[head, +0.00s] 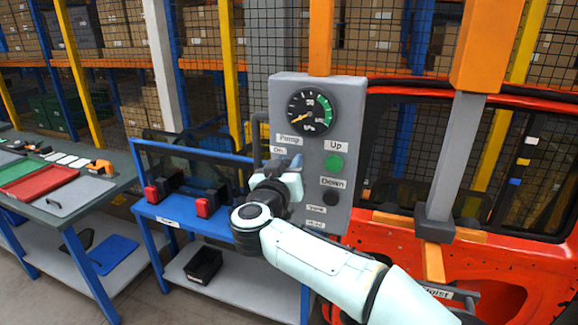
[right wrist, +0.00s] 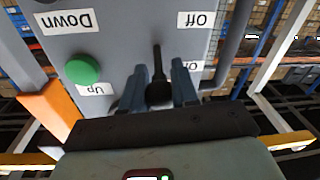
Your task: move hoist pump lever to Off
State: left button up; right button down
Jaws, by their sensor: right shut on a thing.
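The grey hoist control box (head: 353,120) stands in the middle of the head view, with a gauge and "Pump" and "On" labels. My right gripper (head: 277,178) is at its left side and hides the lever there. The right wrist view is upside down. In it, the black pump lever (right wrist: 157,82) sits between the two fingers of my right gripper (right wrist: 159,85), which is shut on it. The "On" label (right wrist: 193,66) is beside the finger, and the "Off" label (right wrist: 197,19) is farther up that picture. My left gripper is not in view.
A green Up button (head: 334,162) and a black Down button (head: 330,197) are right of the lever. A grey pipe (head: 257,140) runs at the box's left edge. An orange-red car door (head: 470,262) hangs at right; a blue-framed bench (head: 185,215) stands left.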

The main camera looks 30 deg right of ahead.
notch_tip(320, 180, down, 4)
jog(key=t+h+b, duration=0.2)
jog(key=t+b, duration=0.1)
jog(key=b, duration=0.2)
jog(key=n+t+h+b, duration=0.1)
jog(key=t+h+b, duration=0.1)
jog(key=b, duration=0.3)
jog(key=shift+a+f+t+b, duration=0.1)
jog(key=shift+t+b, duration=0.2)
jog(key=shift+t, duration=0.1)
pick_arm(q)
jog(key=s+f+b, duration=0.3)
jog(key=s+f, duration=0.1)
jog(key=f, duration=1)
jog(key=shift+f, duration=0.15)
pick_arm(e)
jog(key=shift+w+f+n+t+h, duration=0.15)
jog(key=shift+n+t+h, duration=0.25)
jog(key=shift+t+h, duration=0.45)
jog(key=c, duration=1)
grip_release()
